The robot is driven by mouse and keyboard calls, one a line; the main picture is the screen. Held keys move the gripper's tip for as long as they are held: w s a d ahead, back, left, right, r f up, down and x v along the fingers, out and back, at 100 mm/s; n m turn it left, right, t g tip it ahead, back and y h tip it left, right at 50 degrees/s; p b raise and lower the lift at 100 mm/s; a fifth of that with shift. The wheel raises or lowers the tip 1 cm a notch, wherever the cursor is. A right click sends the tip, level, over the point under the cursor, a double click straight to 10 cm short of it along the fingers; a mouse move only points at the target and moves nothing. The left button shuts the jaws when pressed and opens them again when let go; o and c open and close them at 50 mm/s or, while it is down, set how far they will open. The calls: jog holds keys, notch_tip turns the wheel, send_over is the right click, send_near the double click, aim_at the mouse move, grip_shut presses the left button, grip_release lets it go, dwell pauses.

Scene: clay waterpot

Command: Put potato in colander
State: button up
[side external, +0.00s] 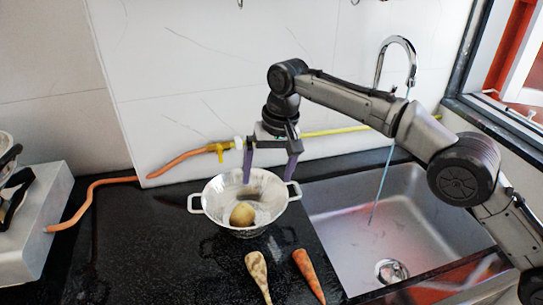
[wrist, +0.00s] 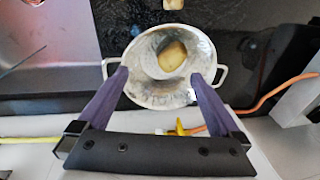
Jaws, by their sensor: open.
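A white two-handled colander (side external: 219,189) stands on the black counter. It also shows in the wrist view (wrist: 150,92). A round tan potato (side external: 242,214) is inside the colander bowl, and it shows in the wrist view (wrist: 172,56). My gripper (side external: 269,180) is above the rear part of the colander, fingers pointing down. Its purple fingers are wide apart and nothing is between them in the wrist view (wrist: 160,78). The potato is apart from both fingers.
A carrot (side external: 309,274) and a pale root vegetable (side external: 259,274) lie on the counter in front of the colander. A steel sink (side external: 400,222) with a tap is to the right. An orange hose (side external: 95,190) runs behind, and a white box (side external: 45,225) stands at left.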

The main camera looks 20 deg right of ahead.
jog(key=shift+s+d+r, duration=0.15)
jog(key=shift+d+r, duration=0.05)
jog(key=shift+r, duration=1.05)
jog(key=shift+s+d+r, duration=0.1)
jog(key=shift+d+r, duration=0.1)
jog(key=shift+r, duration=1)
jog(key=s+d+r+t, duration=0.1)
jog(key=s+d+r, duration=0.2)
jog(key=d+r, duration=0.75)
jog(key=s+d+r+t, duration=0.1)
jog(key=s+d+r, duration=0.3)
jog(key=s+d, duration=0.55)
jog(key=s+d+f+t, duration=0.1)
jog(key=s+d+f, duration=0.2)
jog(key=s+d, duration=0.75)
jog(key=s+d+f+t+h, duration=0.1)
jog(key=s+d+f, duration=0.3)
jog(key=s+f, duration=0.6)
jog(key=s, duration=0.4)
jog(key=shift+d+n+h, duration=0.2)
jog(key=shift+n+h, duration=0.1)
